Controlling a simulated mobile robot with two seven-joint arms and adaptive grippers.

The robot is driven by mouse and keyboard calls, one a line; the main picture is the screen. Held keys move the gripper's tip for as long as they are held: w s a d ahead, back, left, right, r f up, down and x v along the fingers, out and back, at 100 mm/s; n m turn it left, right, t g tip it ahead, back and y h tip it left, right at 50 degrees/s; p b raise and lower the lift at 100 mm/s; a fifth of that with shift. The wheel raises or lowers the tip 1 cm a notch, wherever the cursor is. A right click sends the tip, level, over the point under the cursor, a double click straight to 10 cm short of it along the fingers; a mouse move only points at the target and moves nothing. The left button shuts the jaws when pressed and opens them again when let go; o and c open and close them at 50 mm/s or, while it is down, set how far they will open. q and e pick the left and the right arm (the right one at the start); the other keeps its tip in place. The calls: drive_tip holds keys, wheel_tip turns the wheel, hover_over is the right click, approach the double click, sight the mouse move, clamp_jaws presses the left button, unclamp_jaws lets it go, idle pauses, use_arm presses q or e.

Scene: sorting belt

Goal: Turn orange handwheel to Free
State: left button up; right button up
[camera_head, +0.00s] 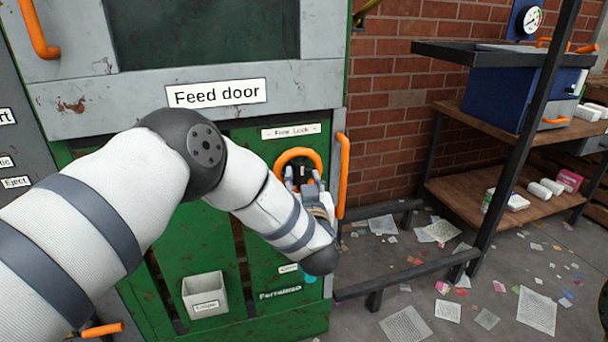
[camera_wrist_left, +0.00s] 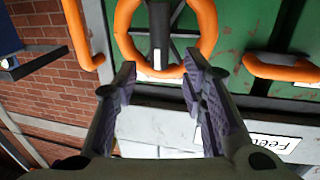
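The orange handwheel (camera_head: 299,153) is on the green panel of the machine, under a white label plate (camera_head: 291,131) whose small text seems to read Free and Lock. My left gripper (camera_head: 305,182) is at the lower part of the wheel and partly hides it. In the left wrist view the wheel (camera_wrist_left: 123,28) is an orange ring with a grey bar at its centre. There the fingers of my left gripper (camera_wrist_left: 158,68) are spread apart, with the ring's near rim between or just beyond their tips. Contact cannot be told. My right gripper is not in view.
An orange vertical handle (camera_head: 342,175) is close to the right of the wheel. A Feed door sign (camera_head: 216,93) is above. A small grey bin (camera_head: 205,295) hangs low on the panel. A dark rail and shelves (camera_head: 470,195) stand right; papers litter the floor.

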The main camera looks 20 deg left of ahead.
sight(301, 170)
use_arm(q)
drive_tip(key=x, duration=0.3)
drive_tip(key=shift+s+f, duration=0.1)
drive_tip(key=shift+f, duration=0.15)
drive_tip(key=shift+w+a+r, duration=0.1)
drive_tip(key=shift+w+r, duration=0.1)
drive_tip(key=shift+w, duration=0.15)
drive_tip(key=shift+r, duration=0.1)
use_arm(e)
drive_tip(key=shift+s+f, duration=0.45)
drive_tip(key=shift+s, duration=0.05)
use_arm(q)
clamp_jaws()
